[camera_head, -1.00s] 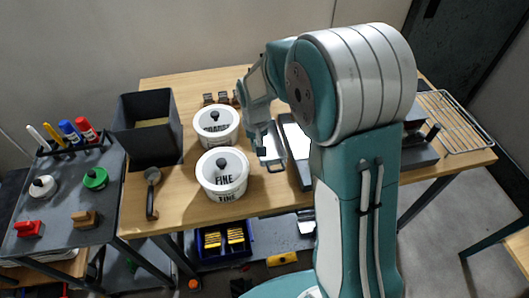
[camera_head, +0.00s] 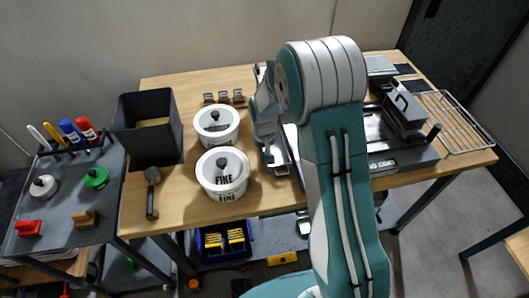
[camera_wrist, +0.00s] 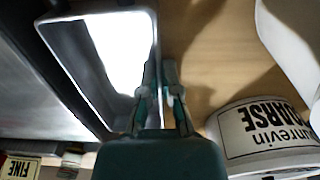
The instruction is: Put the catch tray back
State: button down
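The catch tray (camera_head: 279,169) is a long, shallow tray with a dark rim and a bright inside. In the head view it lies left of my arm, partly hidden by my gripper (camera_head: 268,145). In the wrist view the tray (camera_wrist: 118,50) fills the upper left. My gripper's fingers (camera_wrist: 160,68) are close together there, one on each side of the tray's long side wall, and appear shut on it. I cannot tell whether the tray touches the table. The dark grey roll machine (camera_head: 412,157) stands to the right, partly hidden behind my arm.
The COARSE tub (camera_head: 216,133) and FINE tub (camera_head: 222,184) stand left of the tray. The COARSE tub (camera_wrist: 265,135) is close on the right in the wrist view. A black bin (camera_head: 147,150), a scoop (camera_head: 151,195) and a wire rack (camera_head: 455,120) are also on the table.

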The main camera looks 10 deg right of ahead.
jog(key=c, duration=0.8)
grip_release()
jog(key=shift+r, duration=0.1)
notch_tip(320, 180, up, 11)
jog(key=s+d+r+t, duration=0.2)
jog(key=s+r+t, duration=0.1)
jog(key=s+r, duration=0.9)
jog(key=s+d+r+t, duration=0.1)
jog(key=s+r, duration=0.3)
jog(key=s, duration=1)
jog(key=shift+d+r+t, duration=0.2)
jog(key=shift+r+t, duration=0.15)
jog(key=shift+t, duration=0.45)
